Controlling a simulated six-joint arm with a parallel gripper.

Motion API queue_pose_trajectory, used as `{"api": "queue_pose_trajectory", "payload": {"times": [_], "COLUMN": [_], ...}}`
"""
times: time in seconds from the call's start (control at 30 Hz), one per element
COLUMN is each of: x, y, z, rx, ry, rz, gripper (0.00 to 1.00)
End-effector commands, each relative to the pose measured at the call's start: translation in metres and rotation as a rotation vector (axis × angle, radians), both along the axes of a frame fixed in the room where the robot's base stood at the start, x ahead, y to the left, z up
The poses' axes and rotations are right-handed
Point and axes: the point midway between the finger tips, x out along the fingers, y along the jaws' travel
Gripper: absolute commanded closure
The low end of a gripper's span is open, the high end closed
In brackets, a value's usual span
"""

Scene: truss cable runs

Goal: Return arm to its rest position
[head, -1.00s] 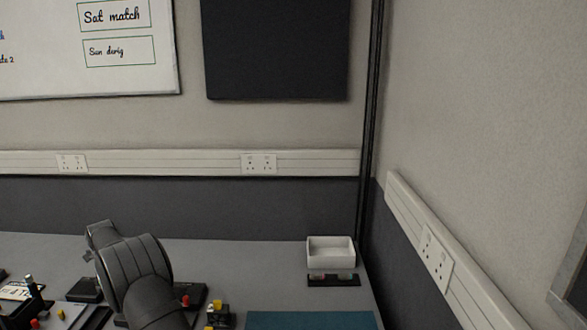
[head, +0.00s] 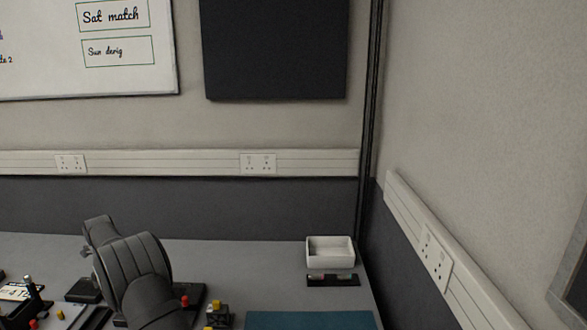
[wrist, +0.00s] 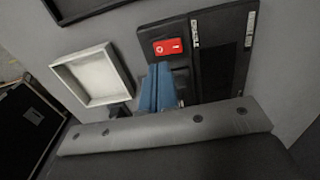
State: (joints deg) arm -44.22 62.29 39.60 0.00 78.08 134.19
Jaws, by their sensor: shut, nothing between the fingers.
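My gripper (wrist: 160,70) shows in the wrist view as two blue fingers pressed together, with nothing between them. The fingers point over a dark panel and a white open tray, and I cannot tell how far above them they are. In the head view my grey arm rises over the left part of the bench, folded. My fingers cannot be made out there.
In the wrist view are a white tray (wrist: 97,76), a red switch block (wrist: 168,47) and a black case (wrist: 28,128). In the head view, a white box (head: 330,262) stands at the bench's back right, behind a teal mat (head: 310,321). Yellow-topped and red-topped parts crowd the left.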

Motion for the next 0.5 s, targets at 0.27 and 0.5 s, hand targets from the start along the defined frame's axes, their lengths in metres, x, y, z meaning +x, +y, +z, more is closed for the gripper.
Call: {"api": "queue_pose_trajectory", "payload": {"times": [0.27, 0.5], "x": [0.000, 0.000], "y": [0.000, 0.000], "z": [-0.042, -0.052], "rx": [-0.002, 0.000], "ry": [0.002, 0.000], "rz": [0.000, 0.000], "gripper": [1.00, 1.00]}}
